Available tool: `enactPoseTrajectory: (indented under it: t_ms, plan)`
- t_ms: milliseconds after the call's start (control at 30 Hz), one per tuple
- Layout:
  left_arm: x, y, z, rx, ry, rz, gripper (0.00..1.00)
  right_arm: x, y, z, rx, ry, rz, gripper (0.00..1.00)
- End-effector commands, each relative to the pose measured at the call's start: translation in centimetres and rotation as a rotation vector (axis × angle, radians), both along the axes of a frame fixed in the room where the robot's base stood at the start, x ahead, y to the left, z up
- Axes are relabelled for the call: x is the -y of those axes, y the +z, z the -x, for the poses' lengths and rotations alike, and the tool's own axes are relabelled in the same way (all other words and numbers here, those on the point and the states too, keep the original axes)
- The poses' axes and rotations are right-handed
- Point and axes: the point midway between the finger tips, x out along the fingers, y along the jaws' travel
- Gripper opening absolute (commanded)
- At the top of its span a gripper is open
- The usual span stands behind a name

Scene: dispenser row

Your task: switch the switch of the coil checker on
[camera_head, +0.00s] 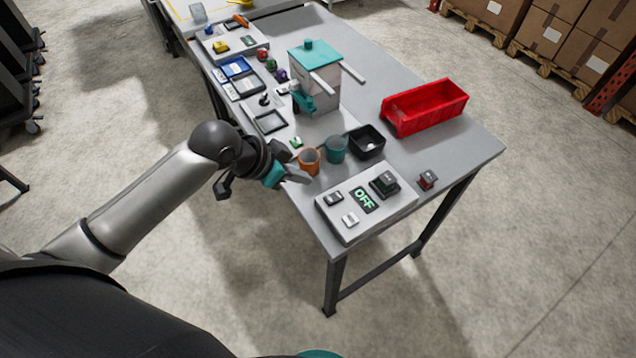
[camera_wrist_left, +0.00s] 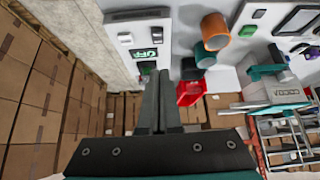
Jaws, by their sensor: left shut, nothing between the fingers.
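The coil checker (camera_head: 340,232) is a light grey panel on the table's near corner; its green display reads OFF (camera_head: 364,200). It carries a dark rocker-like part (camera_head: 334,198), a white part (camera_head: 350,219) and a dark block with green (camera_head: 384,184). I cannot tell for sure which part is the switch. In the left wrist view, the checker (camera_wrist_left: 153,24) is at the upper left, ahead of the fingers. My left gripper (camera_head: 304,179) is shut and empty, left of the checker and near the orange cup; its fingers also show in the left wrist view (camera_wrist_left: 160,78).
An orange cup (camera_head: 309,162), a teal cup (camera_head: 335,149) and a black bin (camera_head: 367,141) stand behind the checker. A small red-and-black part (camera_head: 427,180) lies right of it. A red bin (camera_head: 425,107) and a teal-topped machine (camera_head: 315,75) are farther back.

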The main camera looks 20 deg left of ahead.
Motion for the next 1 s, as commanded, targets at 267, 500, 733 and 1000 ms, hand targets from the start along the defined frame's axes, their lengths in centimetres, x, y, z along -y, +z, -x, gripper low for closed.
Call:
enactPoseTrajectory:
  t_ms: [267, 500, 733, 1000]
  plan:
    - [0.2, 0.9, 0.0, 0.006, -0.022, 0.001, 0.0, 0.0, 0.2, 0.0, 0.0, 0.0, 0.0, 0.5]
    - [0.3, 0.6, -0.2, 0.006, -0.019, 0.002, 0.0, 0.0, 0.1, 0.0, 0.0, 0.0, 0.0, 0.5]
    - [1.5, -1.8, -1.6, 0.005, -0.017, 0.005, 0.0, 0.1, -0.1, 0.0, -0.001, 0.0, 0.001, 0.5]
    - [3.2, -5.4, -3.8, 0.005, -0.018, 0.004, 0.0, 0.2, -0.6, 0.0, -0.001, 0.0, 0.002, 0.5]
